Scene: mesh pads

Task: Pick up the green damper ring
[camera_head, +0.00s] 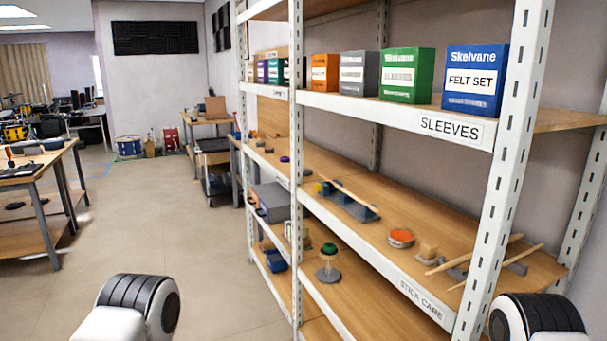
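A small green round thing (329,248) sits on top of a pale stand (328,269) on the lower shelf, right of the shelf's middle post. It may be the green damper ring, but it is too small to tell whether it has a hole. Only white and black parts of my two arms show at the bottom left and bottom right. Neither gripper is in view.
A white-framed shelf unit (297,170) fills the right side. Its middle shelf holds an orange-red round tin (401,237), a small wooden block (428,251) and drumsticks. Coloured boxes, including a green one (407,75), stand above. Open floor (190,230) lies left.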

